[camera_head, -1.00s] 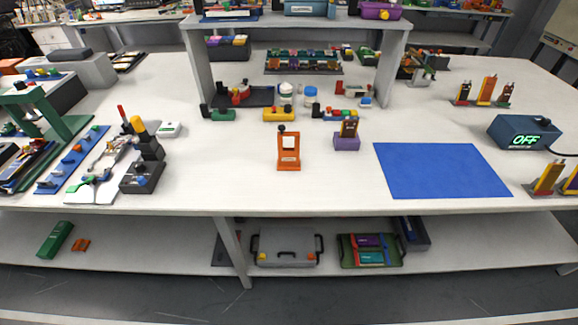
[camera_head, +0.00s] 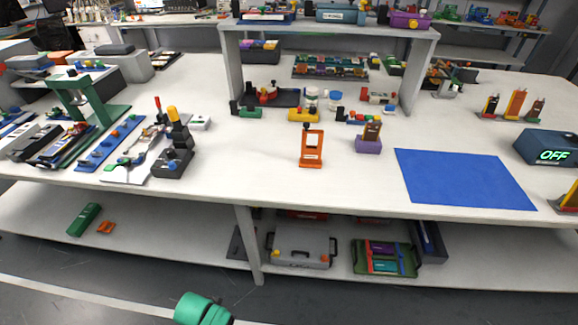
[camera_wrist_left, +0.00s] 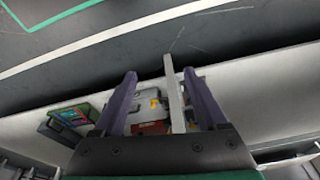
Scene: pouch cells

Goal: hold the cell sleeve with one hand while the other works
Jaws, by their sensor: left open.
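An orange upright frame with a pale window (camera_head: 311,148) stands on the white bench, front centre. A purple block holding a dark upright piece with a tan top (camera_head: 369,140) stands to its right. I cannot tell which of these, if either, is the cell sleeve. My left gripper (camera_wrist_left: 159,73) shows in the left wrist view, its two purple fingers spread apart with nothing gripped. It is over the floor side of the bench, facing the lower shelf. In the head view only a green rounded part of my arm shows at the bottom edge. My right gripper is out of view.
A blue mat (camera_head: 465,179) lies bare at the right, beside a dark blue box reading OFF (camera_head: 545,147). A grey shelf frame (camera_head: 229,75) spans the back. Tools crowd the left. A grey case (camera_head: 300,247) and a green tray (camera_head: 385,261) sit on the lower shelf.

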